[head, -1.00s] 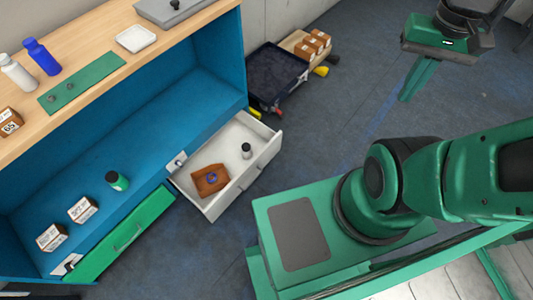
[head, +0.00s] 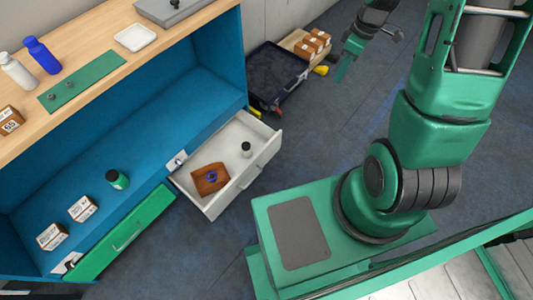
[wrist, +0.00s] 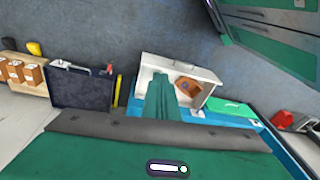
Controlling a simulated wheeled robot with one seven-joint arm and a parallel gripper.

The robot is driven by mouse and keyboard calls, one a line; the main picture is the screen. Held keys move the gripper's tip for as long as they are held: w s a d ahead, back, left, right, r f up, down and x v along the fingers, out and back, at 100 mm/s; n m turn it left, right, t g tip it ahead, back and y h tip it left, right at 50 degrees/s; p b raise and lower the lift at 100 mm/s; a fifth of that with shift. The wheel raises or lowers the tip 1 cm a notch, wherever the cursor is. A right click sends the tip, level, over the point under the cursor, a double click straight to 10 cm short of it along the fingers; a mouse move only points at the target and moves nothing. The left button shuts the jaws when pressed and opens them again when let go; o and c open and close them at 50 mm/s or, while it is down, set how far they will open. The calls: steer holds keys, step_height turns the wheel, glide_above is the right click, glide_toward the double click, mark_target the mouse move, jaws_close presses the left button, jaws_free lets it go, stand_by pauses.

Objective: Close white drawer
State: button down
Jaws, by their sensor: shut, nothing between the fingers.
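The white drawer (head: 216,206) stands pulled out from the right end of the blue cabinet in the head view. An orange-brown item (head: 210,179) with a blue ring mark and a small dark-capped bottle (head: 246,150) lie inside it. Its handle is on the outer front face. My gripper (head: 341,72) is up at the top right of the head view, apart from the drawer and beyond it to the right. In the wrist view the shut green fingers (wrist: 161,95) overlap the white drawer (wrist: 205,74) and hide part of it. My gripper is shut and empty.
The green drawer (head: 122,236) is beside the white one on the left. A dark open case (head: 277,72) and a tray of brown boxes (head: 306,46) lie on the floor behind. Open floor lies right of the white drawer.

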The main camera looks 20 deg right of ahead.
steer(key=w+a+f+n+y, duration=0.1)
steer(key=w+a+f+n, duration=0.15)
steer(key=f, duration=0.45)
steer(key=w+a+f+n+y, duration=0.1)
steer(key=w+f+n, duration=0.15)
steer(key=f, duration=0.45)
steer(key=w+a+f+n+y, duration=0.1)
steer(key=a+f+n, duration=0.15)
steer(key=f, duration=0.45)
steer(key=s+a+f+n+t+y, duration=0.1)
steer(key=s+a+f+n, duration=0.15)
steer(key=f, duration=0.55)
steer(key=s+a+f+n, duration=0.1)
steer(key=a+f+n, duration=0.2)
steer(key=f, duration=0.4)
steer(key=s+a+f+n+t+y, duration=0.1)
steer(key=s+a+f+n, duration=0.15)
steer(key=f, duration=0.55)
steer(key=w+a+f, duration=0.6)
steer(key=a+f, duration=0.1)
steer(key=shift+a, duration=0.35)
steer(key=shift+m, duration=0.25)
